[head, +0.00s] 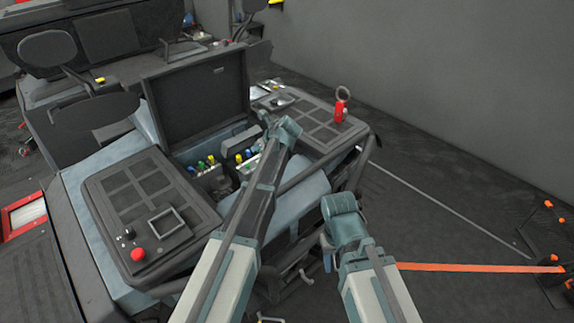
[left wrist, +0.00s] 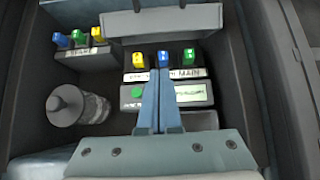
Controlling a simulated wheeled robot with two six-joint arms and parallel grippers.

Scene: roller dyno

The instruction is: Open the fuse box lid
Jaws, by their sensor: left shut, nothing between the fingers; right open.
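The fuse box lid, a light grey panel (left wrist: 165,22), stands raised behind the MAIN fuse row in the left wrist view. In the head view the panel (head: 238,138) shows inside the open bay. Yellow, blue and green fuses of the MAIN row (left wrist: 162,59) are uncovered below it. My left gripper (left wrist: 163,75) is shut and empty, its fingertips in front of the MAIN row. In the head view my left gripper (head: 265,122) is above the right side of the bay, its tips partly hidden. My right gripper (head: 327,250) is open, outside the bay near the front edge.
The large dark cover (head: 200,95) of the bay stands open at the back. A SPARE fuse row (left wrist: 78,42) and a grey cylinder (left wrist: 75,105) are in the bay. A red button (head: 138,254) is on the left console.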

